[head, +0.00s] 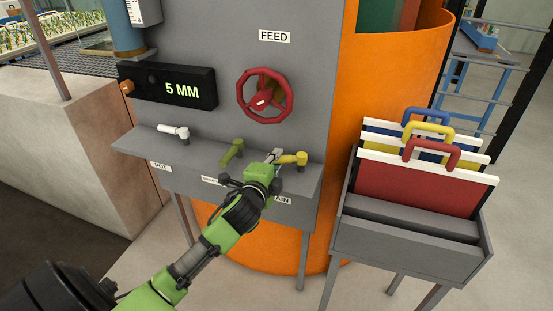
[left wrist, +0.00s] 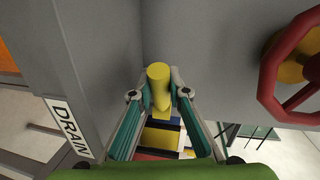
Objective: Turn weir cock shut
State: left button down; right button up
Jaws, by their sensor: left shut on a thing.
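Three lever cocks stand in a row on the grey shelf (head: 140,143): a white one (head: 174,131) at the left, an olive-green one (head: 232,151) in the middle and a yellow one (head: 296,158) at the right. The yellow cock's label ends in "AIN" in the head view; the left wrist view shows a DRAIN label (left wrist: 68,125) beside it. The middle cock's label (head: 211,181) is partly hidden and I cannot read it. My left gripper (head: 273,156) is shut on the yellow cock's handle, which shows between the fingers in the left wrist view (left wrist: 158,78).
A red handwheel (head: 265,96) marked FEED and a display (head: 182,88) reading 5 MM are on the grey panel above. A grey rack (head: 400,245) with red, yellow and blue handled boards stands at the right. An orange drum (head: 400,80) is behind.

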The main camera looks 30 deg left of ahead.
pick_arm(q)
jog(key=shift+w+a+r+m+h+p, duration=0.15)
jog(key=shift+a+m+h+p, duration=0.05)
jog(key=shift+m+h+p, duration=0.2)
jog(key=shift+w+a+f+m+t+h+p, duration=0.15)
jog(key=shift+w+m+h+p, duration=0.2)
jog(key=shift+h, duration=0.25)
jog(key=shift+w+f+m+t+h+p, duration=0.1)
jog(key=shift+m+t+h+p, duration=0.1)
jog(key=shift+m+h, duration=0.35)
jog(key=c, duration=1.9)
grip_release()
jog(key=s+r, duration=0.2)
jog(key=s, duration=0.9)
jog(key=shift+s+d+r, duration=0.15)
jog(key=shift+s+d, duration=0.25)
jog(key=shift+d, duration=0.05)
